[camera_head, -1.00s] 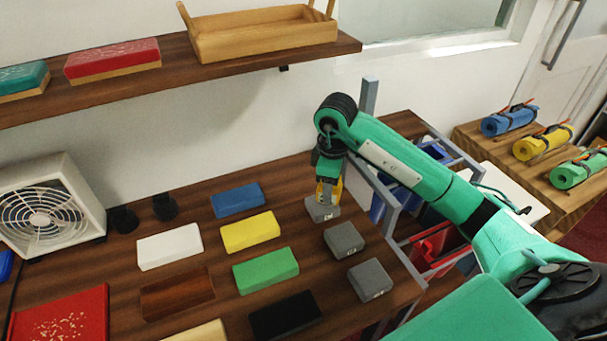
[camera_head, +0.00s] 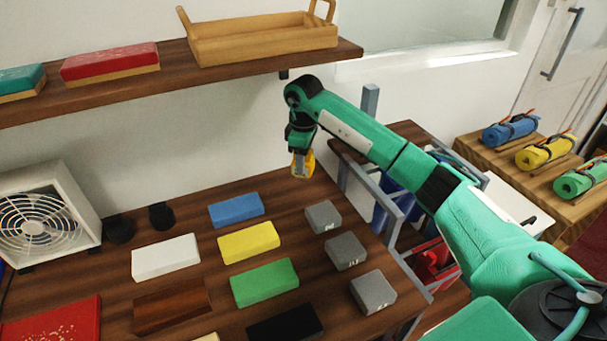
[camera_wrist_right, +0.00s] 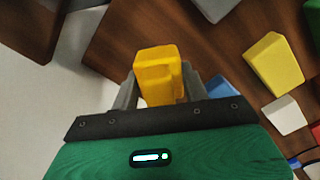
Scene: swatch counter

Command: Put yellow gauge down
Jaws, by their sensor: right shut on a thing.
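The yellow gauge (camera_head: 304,164) is in the jaws of my right gripper (camera_head: 300,169). It hangs in the air near the back edge of the counter, clear of the grey blocks. In the right wrist view the gauge (camera_wrist_right: 157,70) is a chunky yellow piece with a recess, pinched between the grey fingers of the right gripper (camera_wrist_right: 159,92). My left gripper is not in view.
The dark wood counter (camera_head: 185,203) carries three grey blocks (camera_head: 346,251) in a row on its right side. Blue (camera_head: 236,209), yellow (camera_head: 249,242) and green (camera_head: 264,282) blocks lie left of them. A shelf (camera_head: 150,83) runs above.

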